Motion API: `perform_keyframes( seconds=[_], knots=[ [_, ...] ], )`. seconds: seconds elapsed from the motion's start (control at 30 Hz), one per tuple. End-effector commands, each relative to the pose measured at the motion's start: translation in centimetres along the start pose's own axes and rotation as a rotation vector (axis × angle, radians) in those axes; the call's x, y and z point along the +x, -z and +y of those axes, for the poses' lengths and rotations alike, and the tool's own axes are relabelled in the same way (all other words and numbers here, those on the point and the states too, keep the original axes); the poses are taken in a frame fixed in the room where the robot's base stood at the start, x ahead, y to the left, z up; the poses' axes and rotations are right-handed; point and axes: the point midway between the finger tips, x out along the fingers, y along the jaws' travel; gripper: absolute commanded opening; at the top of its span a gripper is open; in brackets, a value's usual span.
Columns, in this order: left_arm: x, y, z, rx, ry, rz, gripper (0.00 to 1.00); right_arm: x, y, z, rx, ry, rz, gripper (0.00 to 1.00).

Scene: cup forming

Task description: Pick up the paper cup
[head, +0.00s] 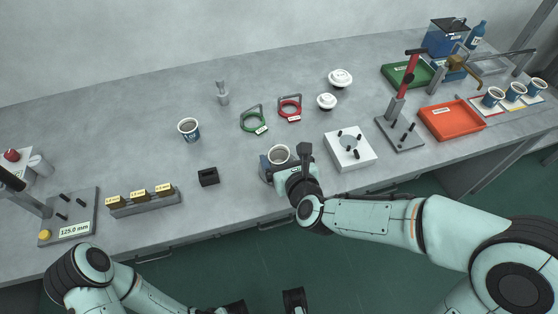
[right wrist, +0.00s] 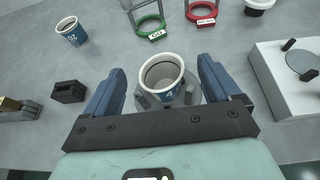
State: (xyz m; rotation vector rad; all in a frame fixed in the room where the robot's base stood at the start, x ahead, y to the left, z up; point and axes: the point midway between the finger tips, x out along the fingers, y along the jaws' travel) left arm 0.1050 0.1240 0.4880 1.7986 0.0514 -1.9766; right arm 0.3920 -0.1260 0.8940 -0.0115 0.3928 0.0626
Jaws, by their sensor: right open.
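A white paper cup (head: 279,154) with a blue band stands upright near the front edge of the table. In the right wrist view the cup (right wrist: 162,80) sits on a grey fixture (right wrist: 187,97) and its open top faces me. My right gripper (head: 281,166) is at the cup; its blue fingers (right wrist: 162,85) are open, one on each side, with gaps between them and the cup. Another paper cup (head: 189,130) stands farther left and back, also in the right wrist view (right wrist: 72,32). My left arm reaches in at the bottom left; its gripper's state is unclear.
A green ring gauge (head: 254,121) and a red one (head: 290,107) lie behind the cup. A white block fixture (head: 350,157) is to the right, and a small black block (head: 208,177) to the left.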

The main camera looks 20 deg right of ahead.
Motion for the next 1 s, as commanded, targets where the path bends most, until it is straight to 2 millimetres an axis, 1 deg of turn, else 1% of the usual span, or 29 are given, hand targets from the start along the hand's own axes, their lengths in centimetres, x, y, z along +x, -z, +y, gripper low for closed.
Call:
perform_keyframes(
  seconds=[0.17, 0.37, 0.5, 0.6, 0.77, 0.8, 0.87, 0.9, 0.93, 0.97, 1.0],
  knots=[
    [0.0, 0.0, 0.0, 0.0, 0.0, 0.001, 0.43, 1.2, 0.3, 0.0, 0.001, 0.001, 0.002, 0.9],
    [0.1, 0.1, 0.0, 0.0, -0.001, 0.002, 0.43, 4.0, 1.3, 0.1, -0.001, 0.0, 0.004, 0.9],
    [0.1, 0.1, 0.0, 0.0, 0.0, 0.002, 0.43, 5.5, 1.1, 0.1, 0.0, -0.001, 0.0, 0.9],
    [0.1, 0.1, 0.0, 0.0, 0.0, 0.001, 0.43, 5.9, 1.1, 0.1, -0.001, -0.001, 0.0, 0.9],
    [0.1, 0.1, 0.0, 0.0, 0.0, 0.001, 0.43, 5.9, 1.1, 0.1, -0.001, -0.001, 0.0, 0.9],
    [0.1, 0.0, 0.0, 0.0, 0.0, 0.001, 0.43, 5.9, 1.1, 0.1, -0.001, -0.001, 0.0, 0.83],
    [0.1, 0.0, 0.0, 0.0, 0.0, 0.001, 0.43, 5.8, 1.1, 0.1, -0.001, -0.001, 0.0, 0.64],
    [0.1, 0.0, 0.0, 0.0, 0.0, 0.001, 0.43, 5.8, 1.1, 0.1, -0.001, -0.001, 0.0, 0.51],
    [0.1, 0.0, 0.0, 0.0, 0.0, 0.001, 0.43, 5.8, 1.1, 0.1, -0.001, -0.001, 0.0, 0.41],
    [0.1, 0.0, 0.0, 0.0, 0.0, 0.001, 0.43, 5.8, 1.1, 0.1, -0.001, -0.001, 0.0, 0.34],
    [0.1, 0.0, 0.0, 0.0, 0.0, 0.001, 0.43, 5.8, 1.1, 0.1, -0.001, -0.001, 0.0, 0.34]
  ],
)
